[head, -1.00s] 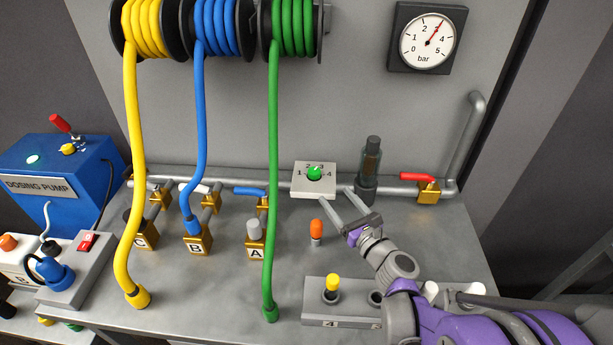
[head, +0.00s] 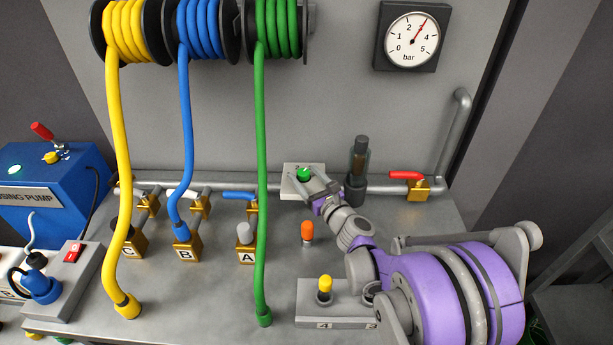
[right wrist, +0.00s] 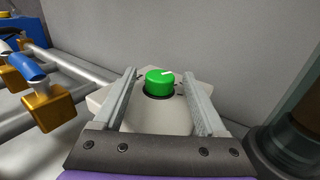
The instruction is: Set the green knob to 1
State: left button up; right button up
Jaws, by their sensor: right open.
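The green knob (head: 304,174) sits on a pale square dial plate (head: 289,188) at the back of the bench, in front of the grey wall panel. The knob also shows in the right wrist view (right wrist: 159,83), with a white mark on its top pointing to the right there. The dial numbers cannot be read now. My right gripper (head: 313,181) is open, its two fingers reaching over the plate with one on each side of the knob. Gaps show between fingers and knob in the right wrist view. My left gripper is not in view.
A dark glass cylinder (head: 358,164) stands close right of the plate. A red-handled valve (head: 410,177) lies farther right on the pipe. The green hose (head: 262,200) hangs to the left. An orange-topped peg (head: 307,232) stands in front. A gauge (head: 412,40) reads about 3 bar.

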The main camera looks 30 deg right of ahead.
aim_at(308, 174)
grip_shut()
jog(key=shift+d+f+n+y+b, duration=0.1)
jog(key=shift+d+n+y+b, duration=0.15)
jog(key=shift+n+y, duration=0.3)
jog(key=shift+d+n+y+b, duration=0.1)
jog(key=shift+n+y+b, duration=0.25)
jog(key=shift+y, duration=0.4)
jog(key=shift+w+n+g+y+b, duration=0.1)
jog(key=shift+n+g+y+b, duration=0.4)
jog(key=shift+n+y, duration=1.3)
jog(key=shift+m+y, duration=0.4)
grip_release()
notch_tip(308, 174, up, 10)
jog(key=shift+r+p, duration=0.1)
jog(key=shift+p, duration=0.8)
